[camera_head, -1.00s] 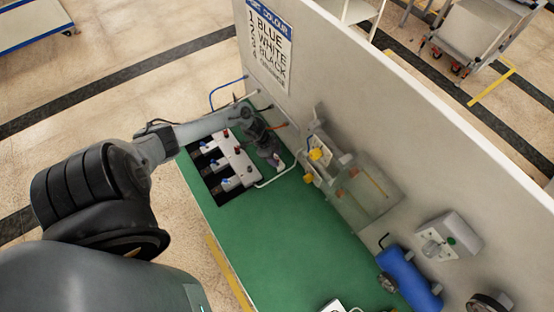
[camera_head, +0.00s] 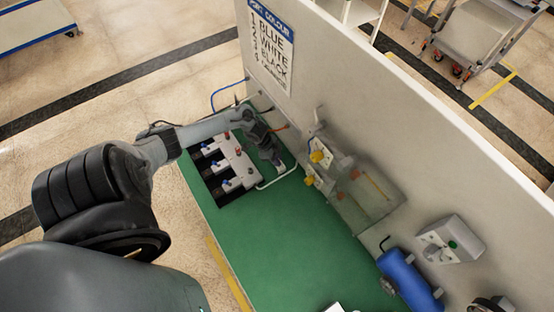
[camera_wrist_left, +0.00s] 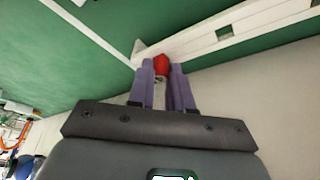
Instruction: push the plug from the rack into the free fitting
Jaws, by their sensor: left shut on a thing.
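My left gripper (camera_head: 279,167) points down beside the manifold near the wall. In the left wrist view, its purple fingers (camera_wrist_left: 162,80) are shut on a plug with a red end (camera_wrist_left: 162,64) and a pale body between the fingers. The red end is close to a white strip with square holes (camera_wrist_left: 230,30); I cannot tell whether they touch. The manifold of white blocks (camera_head: 230,163) carries small blue and red fittings on the green bench top. Which fitting is free is too small to tell. My right gripper is not in view.
A wall panel (camera_head: 400,110) with a colour-order sign (camera_head: 272,45) stands along the back. Yellow-knobbed parts (camera_head: 318,157), a clear-fronted box (camera_head: 370,195) and a blue cylinder (camera_head: 410,280) stand to the right. The green top (camera_head: 280,240) in front is clear.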

